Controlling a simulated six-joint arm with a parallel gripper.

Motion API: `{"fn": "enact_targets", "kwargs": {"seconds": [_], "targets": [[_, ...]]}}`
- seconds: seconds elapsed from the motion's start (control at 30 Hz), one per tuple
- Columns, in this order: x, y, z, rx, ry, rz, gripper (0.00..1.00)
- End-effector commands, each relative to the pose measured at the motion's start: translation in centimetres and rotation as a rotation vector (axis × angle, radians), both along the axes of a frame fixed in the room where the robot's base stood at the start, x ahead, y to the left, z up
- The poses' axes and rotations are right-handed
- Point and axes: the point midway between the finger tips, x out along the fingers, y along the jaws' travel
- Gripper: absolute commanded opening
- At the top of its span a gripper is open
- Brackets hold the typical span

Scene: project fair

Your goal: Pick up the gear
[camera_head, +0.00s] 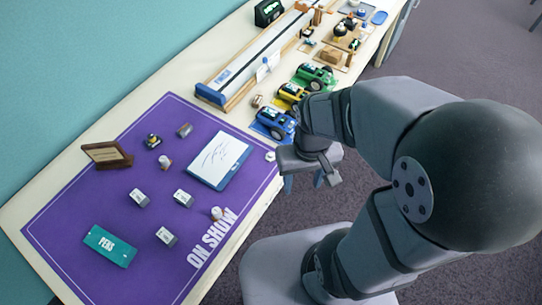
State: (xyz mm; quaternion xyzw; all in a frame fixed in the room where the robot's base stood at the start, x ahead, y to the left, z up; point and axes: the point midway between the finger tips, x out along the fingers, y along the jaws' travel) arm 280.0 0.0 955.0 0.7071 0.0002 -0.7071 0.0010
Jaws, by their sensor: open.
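I cannot surely pick out the gear; several small things on the purple mat (75,217) are too small to tell apart. Among them are a dark piece (153,141) at the back, a grey, rounded piece (185,130) beside it, and a pale round piece (217,213) near the front edge. My gripper (312,168) is open, with nothing seen between its fingers. It is at the right, past the table's front edge, just to the right of the blue toy car (272,124).
Several grey-white blocks (166,236), a teal box (110,246), a wooden plaque (107,155) and a tablet (231,151) share the mat. Yellow (290,93) and green (314,76) cars stand behind the blue one. A long track (232,87) runs along the table.

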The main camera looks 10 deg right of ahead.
Motion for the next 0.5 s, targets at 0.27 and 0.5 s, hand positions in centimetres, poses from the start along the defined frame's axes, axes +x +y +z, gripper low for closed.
{"fn": "enact_targets", "kwargs": {"seconds": [0.27,0.5], "targets": [[0.7,0.2,-0.8,-0.030,0.046,0.099,0.49],[3.7,0.6,-3.5,-0.160,0.212,0.454,0.49]]}}
